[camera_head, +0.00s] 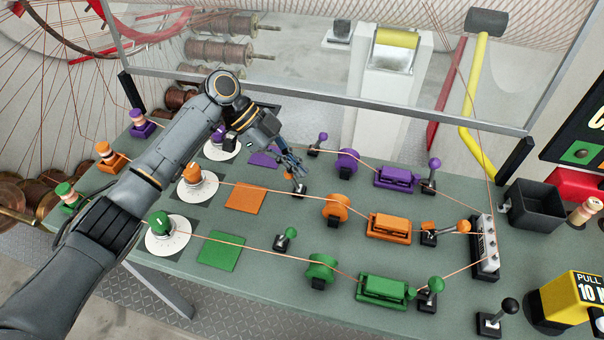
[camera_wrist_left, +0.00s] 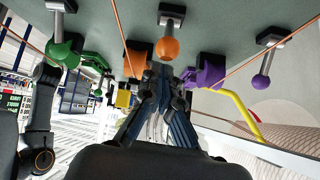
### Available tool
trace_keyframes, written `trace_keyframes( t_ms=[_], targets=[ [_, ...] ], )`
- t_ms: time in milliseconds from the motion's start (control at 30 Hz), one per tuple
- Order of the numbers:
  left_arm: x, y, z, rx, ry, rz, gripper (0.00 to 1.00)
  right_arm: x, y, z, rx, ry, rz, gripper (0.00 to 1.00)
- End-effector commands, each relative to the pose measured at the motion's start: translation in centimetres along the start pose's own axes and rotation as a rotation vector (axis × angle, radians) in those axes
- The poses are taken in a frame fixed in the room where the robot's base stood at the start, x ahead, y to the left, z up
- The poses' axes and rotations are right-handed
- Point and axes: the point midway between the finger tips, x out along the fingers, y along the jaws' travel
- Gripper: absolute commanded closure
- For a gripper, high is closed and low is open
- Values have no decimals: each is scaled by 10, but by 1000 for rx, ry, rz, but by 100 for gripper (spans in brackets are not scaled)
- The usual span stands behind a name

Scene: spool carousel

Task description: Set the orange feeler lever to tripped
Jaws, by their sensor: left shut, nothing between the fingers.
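My left gripper (camera_head: 292,168) is shut and empty, fingers pointing down just above an orange-knobbed lever on a small dark base (camera_head: 299,190). The fingers hide most of that lever in the head view. In the left wrist view its orange ball knob (camera_wrist_left: 168,47) shows just beyond the fingertips of the left gripper (camera_wrist_left: 162,72); I cannot tell whether they touch. I cannot read from labels which is the feeler lever. My right gripper is not in view.
An orange wheel (camera_head: 336,208) and orange block (camera_head: 389,227) stand right of the gripper. A purple lever (camera_head: 319,143) is behind, a green lever (camera_head: 285,238) in front. Thin threads run across the green table (camera_head: 240,285). A black bin (camera_head: 533,207) is at right.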

Motion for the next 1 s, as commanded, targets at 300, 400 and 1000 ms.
trace_keyframes(
  t_ms=[300, 400, 1000],
  targets=[
    [-6, 2, 12, 4, 75, -11, 100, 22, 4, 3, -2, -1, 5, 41],
    [-7, 2, 13, 4, 74, -11, 100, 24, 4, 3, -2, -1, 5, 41],
    [-10, 3, 15, 1, 70, -11, 100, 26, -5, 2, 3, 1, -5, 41]
  ],
)
